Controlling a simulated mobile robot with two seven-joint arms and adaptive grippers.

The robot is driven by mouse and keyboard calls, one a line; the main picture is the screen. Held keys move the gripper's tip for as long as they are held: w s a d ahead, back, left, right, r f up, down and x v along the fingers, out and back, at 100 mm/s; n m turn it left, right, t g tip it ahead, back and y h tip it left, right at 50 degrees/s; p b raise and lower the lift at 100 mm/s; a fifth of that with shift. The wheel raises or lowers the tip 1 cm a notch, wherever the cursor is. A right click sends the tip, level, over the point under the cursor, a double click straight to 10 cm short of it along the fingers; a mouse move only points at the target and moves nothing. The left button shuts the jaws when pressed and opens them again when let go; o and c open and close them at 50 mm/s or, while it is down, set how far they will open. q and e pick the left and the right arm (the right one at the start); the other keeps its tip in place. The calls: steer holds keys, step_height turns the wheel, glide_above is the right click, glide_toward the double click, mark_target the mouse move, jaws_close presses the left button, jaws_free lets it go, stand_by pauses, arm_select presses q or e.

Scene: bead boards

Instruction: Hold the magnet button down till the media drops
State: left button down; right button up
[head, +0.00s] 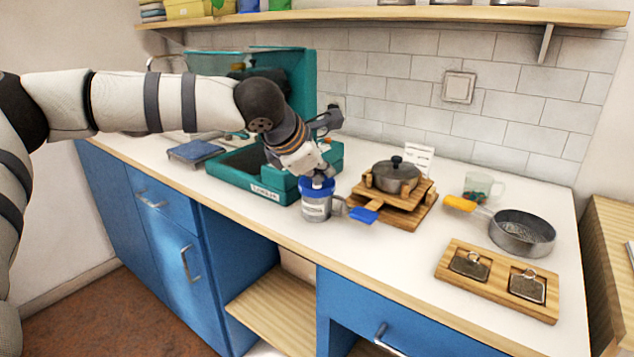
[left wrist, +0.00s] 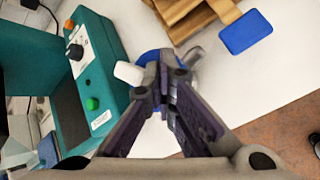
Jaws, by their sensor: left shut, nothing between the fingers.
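My left gripper (head: 318,183) is shut and empty, pointing down over a grey labelled canister (head: 315,208) with a blue top. In the left wrist view the closed fingertips (left wrist: 163,72) lie over the blue top (left wrist: 152,57); I cannot tell if they touch it. A white tab (left wrist: 128,73) shows beside the fingers, and a grey side handle (head: 339,207) sticks out to the right. A green button (left wrist: 92,103) and a black knob (left wrist: 75,52) are on the teal machine (left wrist: 100,70). I cannot tell which part is the magnet button. No media is visible at the fingertips. My right gripper is out of view.
A blue paddle (head: 363,214) lies close right of the canister, by a wooden stand with a dark pot (head: 396,175). Farther right are a glass mug (head: 480,186), an orange-handled pan (head: 522,231) and a wooden tray (head: 500,296). The teal machine's open case (head: 262,184) is behind left.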

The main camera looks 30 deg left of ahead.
mark_target(320, 189)
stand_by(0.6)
arm_select(q)
steer(key=shift+r, duration=0.85)
step_height(320, 189, up, 5)
